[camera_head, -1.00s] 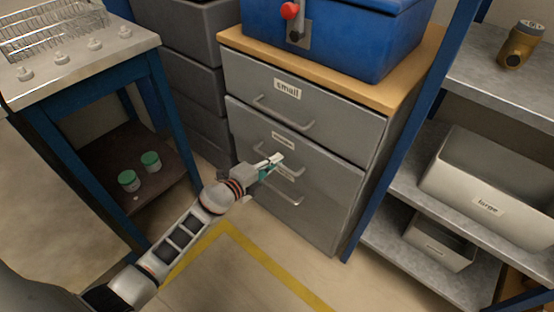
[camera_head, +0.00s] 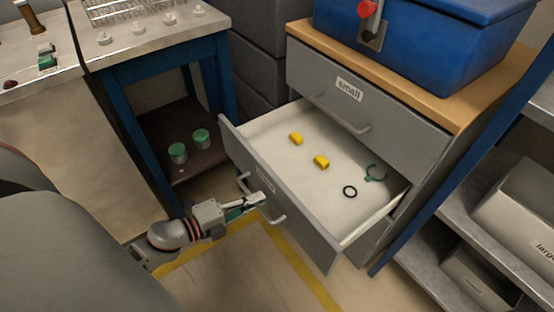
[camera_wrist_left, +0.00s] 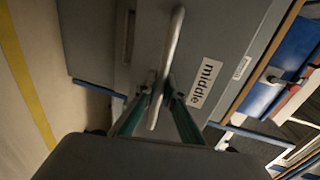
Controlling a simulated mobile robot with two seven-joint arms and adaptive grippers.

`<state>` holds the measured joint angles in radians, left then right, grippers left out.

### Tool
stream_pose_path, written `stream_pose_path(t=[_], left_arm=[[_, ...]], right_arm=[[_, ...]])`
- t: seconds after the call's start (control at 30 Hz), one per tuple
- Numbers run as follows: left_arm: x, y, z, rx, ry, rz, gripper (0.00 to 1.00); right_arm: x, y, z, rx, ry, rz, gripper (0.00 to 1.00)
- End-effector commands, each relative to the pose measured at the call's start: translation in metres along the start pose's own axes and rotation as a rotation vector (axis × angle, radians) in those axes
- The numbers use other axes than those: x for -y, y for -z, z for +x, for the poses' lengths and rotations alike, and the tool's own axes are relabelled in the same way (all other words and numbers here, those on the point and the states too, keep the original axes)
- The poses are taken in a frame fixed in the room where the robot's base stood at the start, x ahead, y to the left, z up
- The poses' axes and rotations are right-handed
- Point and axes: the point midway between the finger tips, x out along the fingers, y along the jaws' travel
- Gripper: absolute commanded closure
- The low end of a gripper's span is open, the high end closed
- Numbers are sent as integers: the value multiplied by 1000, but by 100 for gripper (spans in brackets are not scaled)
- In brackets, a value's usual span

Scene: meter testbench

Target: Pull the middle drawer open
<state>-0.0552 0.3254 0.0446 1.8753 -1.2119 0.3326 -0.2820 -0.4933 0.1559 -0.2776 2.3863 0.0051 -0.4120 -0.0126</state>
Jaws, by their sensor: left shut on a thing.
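The middle drawer (camera_head: 278,193) of the grey cabinet is pulled well out, and its white inside shows. Two yellow pieces, a black ring and a green hook-shaped piece lie in it. My left gripper (camera_head: 254,201) is at the drawer's front, shut on its bar handle (camera_head: 270,217). In the left wrist view the handle (camera_wrist_left: 168,60) runs between the two fingers (camera_wrist_left: 160,100), beside the label "middle" (camera_wrist_left: 206,82). My right gripper is not in view.
The top drawer (camera_head: 350,100), labelled "small", is closed. A blue box (camera_head: 440,40) stands on the cabinet's wooden top. A blue-framed table (camera_head: 160,55) is at the left, and a shelf with grey bins (camera_head: 525,205) at the right. Yellow-lined floor lies in front.

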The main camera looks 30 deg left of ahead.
Motion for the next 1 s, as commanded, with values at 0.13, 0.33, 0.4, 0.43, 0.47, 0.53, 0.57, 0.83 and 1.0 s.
stream_pose_path(t=[0.13,0.33,0.4,0.43,0.47,0.53,0.57,0.83,1.0], left_arm=[[-10,0,-27,1,-6,-3,100],[-11,0,-45,2,-3,-1,100],[-11,0,-49,1,-2,0,100],[-11,0,-50,1,-1,0,100],[-11,0,-50,1,0,-1,100],[-10,0,-51,1,1,0,100],[-10,0,-51,1,2,0,100],[-10,-1,-51,1,2,0,100],[-10,0,-51,1,2,0,75]], right_arm=[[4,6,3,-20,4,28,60],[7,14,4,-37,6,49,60],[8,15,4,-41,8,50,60],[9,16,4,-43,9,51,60],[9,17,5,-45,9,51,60],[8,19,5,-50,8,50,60],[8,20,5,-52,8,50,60],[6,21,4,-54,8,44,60],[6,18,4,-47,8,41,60]])
